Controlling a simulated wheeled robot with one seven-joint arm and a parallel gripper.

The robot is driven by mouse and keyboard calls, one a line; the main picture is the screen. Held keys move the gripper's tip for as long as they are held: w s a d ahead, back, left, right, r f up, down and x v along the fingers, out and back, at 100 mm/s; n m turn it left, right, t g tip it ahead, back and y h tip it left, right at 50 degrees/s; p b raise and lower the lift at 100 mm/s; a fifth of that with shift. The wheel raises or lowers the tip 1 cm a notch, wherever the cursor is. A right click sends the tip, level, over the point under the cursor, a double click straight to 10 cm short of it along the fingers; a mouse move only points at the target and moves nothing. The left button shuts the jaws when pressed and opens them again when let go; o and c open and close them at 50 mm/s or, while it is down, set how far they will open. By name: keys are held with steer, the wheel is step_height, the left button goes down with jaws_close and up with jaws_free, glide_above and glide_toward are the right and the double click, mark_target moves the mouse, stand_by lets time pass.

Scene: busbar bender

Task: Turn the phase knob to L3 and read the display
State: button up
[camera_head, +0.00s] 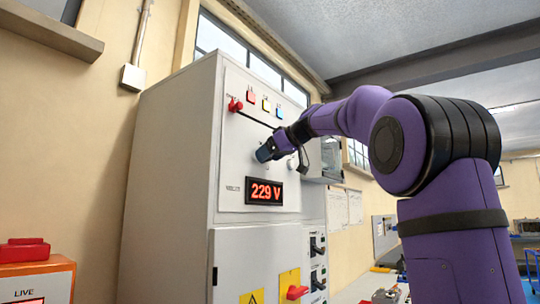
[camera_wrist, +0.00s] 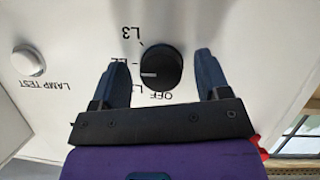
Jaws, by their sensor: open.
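The phase knob (camera_wrist: 161,68) is round and black with a white pointer line. In the wrist view its labels appear upside down, with L3 (camera_wrist: 131,32) at upper left and OFF (camera_wrist: 147,96) below. The line points left, towards the partly hidden L1 and L2 labels, not at L3. My gripper (camera_wrist: 161,57) is open, with one dark finger on each side of the knob and a visible gap on both. In the head view my gripper (camera_head: 268,152) is at the cabinet front and hides the knob. The red display (camera_head: 265,191) reads 229 V.
A LAMP TEST button (camera_wrist: 29,61) is beside the knob. An orange box marked LIVE (camera_head: 37,280) stands at lower left.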

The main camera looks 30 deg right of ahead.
steer(key=c, duration=0.9)
steer(key=shift+d+m+g+y, duration=0.1)
steer(key=shift+m+g+y, duration=0.2)
steer(key=shift+m+y, duration=1)
steer(key=shift+m+g+y, duration=0.3)
steer(key=shift+m+y, duration=0.5)
steer(key=shift+m, duration=0.9)
